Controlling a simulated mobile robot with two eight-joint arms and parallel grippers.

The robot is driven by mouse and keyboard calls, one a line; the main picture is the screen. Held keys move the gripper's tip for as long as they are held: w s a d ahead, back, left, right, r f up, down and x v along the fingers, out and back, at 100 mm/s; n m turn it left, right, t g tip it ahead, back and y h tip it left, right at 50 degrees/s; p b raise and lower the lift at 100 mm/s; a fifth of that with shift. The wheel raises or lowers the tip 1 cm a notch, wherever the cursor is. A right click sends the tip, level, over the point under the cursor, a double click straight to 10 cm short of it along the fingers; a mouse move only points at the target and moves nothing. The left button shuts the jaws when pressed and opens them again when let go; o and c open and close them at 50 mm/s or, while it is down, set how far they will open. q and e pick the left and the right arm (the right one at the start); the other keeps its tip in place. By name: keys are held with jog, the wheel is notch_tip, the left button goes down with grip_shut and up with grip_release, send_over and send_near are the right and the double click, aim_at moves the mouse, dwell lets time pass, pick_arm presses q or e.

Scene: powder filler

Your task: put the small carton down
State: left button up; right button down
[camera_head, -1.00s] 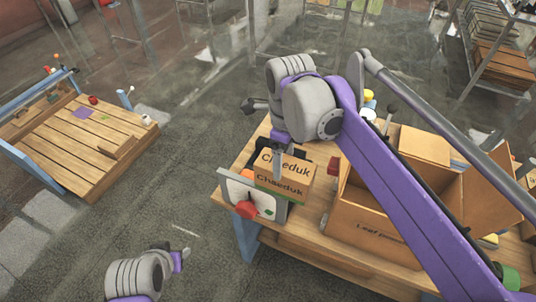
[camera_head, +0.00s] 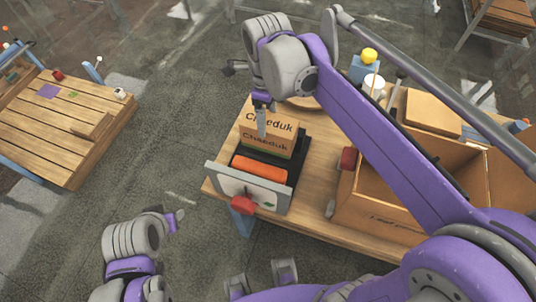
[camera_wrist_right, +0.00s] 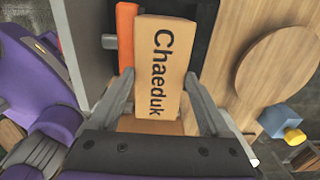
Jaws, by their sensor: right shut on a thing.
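The small tan carton (camera_head: 270,122), printed "Chaeduk", is at the black bed (camera_head: 297,158) of the device on the wooden table. It also shows in the right wrist view (camera_wrist_right: 160,65). My right gripper (camera_head: 262,118) is shut on it, with one finger on each side in the wrist view (camera_wrist_right: 157,102). A green strip shows along the carton's lower edge. I cannot tell whether its underside touches the bed. My left gripper (camera_head: 174,219) is at the lower left, away from the table; its jaws are too small to read.
An orange bar (camera_head: 260,168) lies just in front of the carton, behind a grey panel (camera_head: 225,183) with a red knob (camera_head: 242,204). A large open box (camera_head: 385,205) stands to the right. A round wooden board (camera_wrist_right: 275,70) lies beside the device.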

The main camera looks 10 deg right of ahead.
jog(key=f, duration=0.2)
jog(key=w+f, duration=0.1)
jog(key=f, duration=0.2)
jog(key=shift+w, duration=0.15)
jog(key=shift+s+f, duration=0.2)
jog(key=shift+f, duration=0.35)
notch_tip(320, 180, down, 4)
jog(key=shift+w+r, duration=0.1)
jog(key=shift+r, duration=0.05)
pick_arm(q)
jog(key=shift+w+f, duration=0.35)
jog(key=shift+f, duration=0.1)
jog(key=shift+b, duration=0.3)
pick_arm(e)
grip_release()
pick_arm(q)
jog(key=shift+w+r+p, duration=0.15)
jog(key=shift+r+p, duration=0.4)
jog(key=shift+r, duration=0.1)
pick_arm(e)
notch_tip(320, 180, up, 12)
jog(key=shift+r, duration=0.1)
